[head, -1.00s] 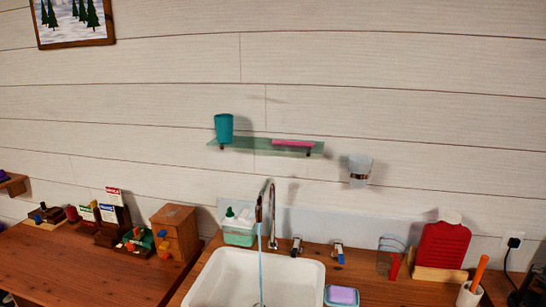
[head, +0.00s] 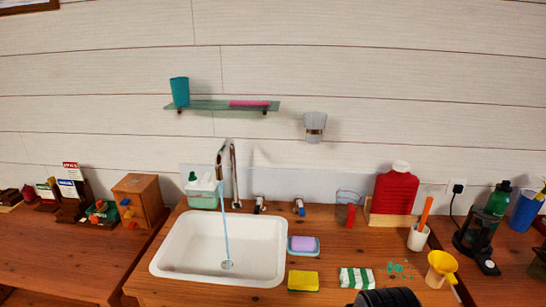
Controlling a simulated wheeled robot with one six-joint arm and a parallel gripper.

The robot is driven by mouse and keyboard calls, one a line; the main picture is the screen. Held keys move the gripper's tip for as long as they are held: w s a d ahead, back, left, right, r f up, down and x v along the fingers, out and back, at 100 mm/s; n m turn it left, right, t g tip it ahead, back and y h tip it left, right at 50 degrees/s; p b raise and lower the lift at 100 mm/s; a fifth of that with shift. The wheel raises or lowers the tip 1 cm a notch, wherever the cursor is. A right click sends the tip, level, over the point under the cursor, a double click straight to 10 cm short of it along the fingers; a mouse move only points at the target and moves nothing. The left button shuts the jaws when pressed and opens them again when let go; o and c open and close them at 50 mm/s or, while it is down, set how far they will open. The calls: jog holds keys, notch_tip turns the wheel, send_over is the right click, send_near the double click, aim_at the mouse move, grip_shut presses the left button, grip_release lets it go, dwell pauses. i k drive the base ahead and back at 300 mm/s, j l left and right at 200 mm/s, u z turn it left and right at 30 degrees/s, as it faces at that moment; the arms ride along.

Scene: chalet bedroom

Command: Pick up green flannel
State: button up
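A small folded cloth with green and white stripes (head: 357,278) lies flat on the wooden washstand top, right of the yellow sponge. It is the only flannel-like cloth in view. A dark rounded shape at the bottom edge just below it comes close to its lower edge in the picture; I cannot tell what it is. No gripper fingers show in the head view.
The white basin (head: 170,262) has water running from the tap. Around the cloth are a yellow sponge (head: 303,281), purple soap (head: 302,243), green bits (head: 399,268), a yellow funnel (head: 442,266) and a white cup (head: 418,238). A red bottle (head: 395,191) stands behind.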

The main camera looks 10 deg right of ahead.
aim_at(356, 278)
jog(key=i+j+z, duration=0.1)
jog(key=i+z, duration=0.2)
jog(key=z, duration=0.2)
jog(key=i+j+z, duration=0.25)
jog(key=z, duration=0.2)
